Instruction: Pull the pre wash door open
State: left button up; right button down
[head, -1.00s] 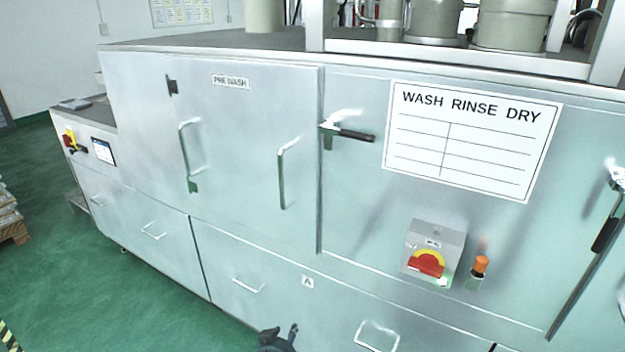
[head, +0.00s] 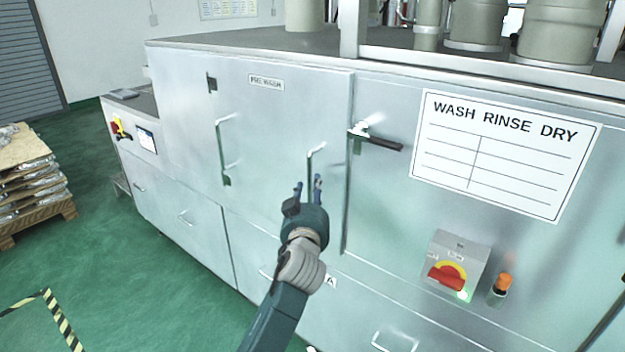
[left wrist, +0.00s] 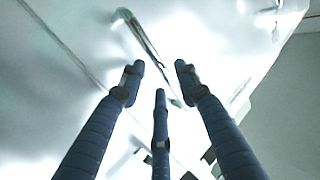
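The pre wash door (head: 270,120) is a flat grey metal panel on the machine, with a "PRE WASH" label (head: 266,83) near its top. It looks shut, flush with the front. A vertical bar handle (head: 312,155) stands at its right side; its lower part is hidden behind my left gripper (head: 308,188). The gripper is open, with its fingers pointing at the handle. In the left wrist view, the spread fingers (left wrist: 158,78) show in front of the handle (left wrist: 147,42), with nothing clearly gripped. My right gripper is out of view.
A black lever latch (head: 378,141) sits just right of the door. A second bar handle (head: 222,150) is further left. A red and yellow switch box (head: 458,262) sticks out at lower right. A loaded pallet (head: 25,180) stands on the green floor at left.

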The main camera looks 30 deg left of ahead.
aim_at(311, 183)
pick_arm(q)
jog(key=shift+x, duration=1.85)
grip_shut()
